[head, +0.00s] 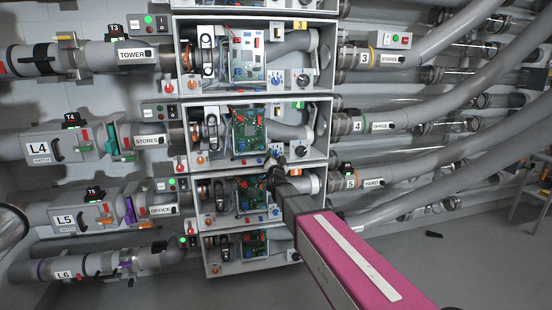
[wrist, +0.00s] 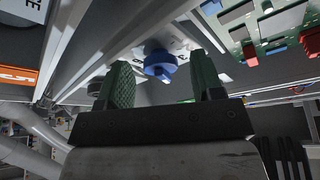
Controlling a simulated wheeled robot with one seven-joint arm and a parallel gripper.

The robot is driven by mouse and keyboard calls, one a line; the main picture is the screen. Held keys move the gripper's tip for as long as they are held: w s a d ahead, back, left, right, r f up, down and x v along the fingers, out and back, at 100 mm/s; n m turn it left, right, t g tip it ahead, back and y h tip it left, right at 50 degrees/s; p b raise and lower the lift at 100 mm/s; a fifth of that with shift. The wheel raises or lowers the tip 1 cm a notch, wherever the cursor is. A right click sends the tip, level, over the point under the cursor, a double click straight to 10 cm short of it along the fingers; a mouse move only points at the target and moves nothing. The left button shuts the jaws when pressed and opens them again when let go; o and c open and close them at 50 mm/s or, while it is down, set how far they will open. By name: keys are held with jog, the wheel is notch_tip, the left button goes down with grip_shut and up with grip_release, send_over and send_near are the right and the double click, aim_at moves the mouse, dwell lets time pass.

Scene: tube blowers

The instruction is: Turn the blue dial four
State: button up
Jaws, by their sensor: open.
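A blue dial (wrist: 160,64) with a raised grip bar sits on a pale marked plate in the wrist view. The open green fingers of my gripper (wrist: 163,80) stand one on each side of it in the picture, with gaps on both sides. I cannot tell how far the tips are from the plate. In the head view my gripper (head: 277,158) is at the lower right of the open cabinet bay (head: 327,135) beside the pipe label 4 (head: 357,126), and it largely hides the dial there.
The bay above has a blue dial (head: 303,80), and the bay below has another (head: 276,212). A green circuit board (head: 250,130) is left of my gripper. Large grey pipes (head: 455,115) run to the right.

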jog(key=v, duration=1)
jog(key=shift+s, duration=0.4)
jog(key=shift+d+f, duration=0.15)
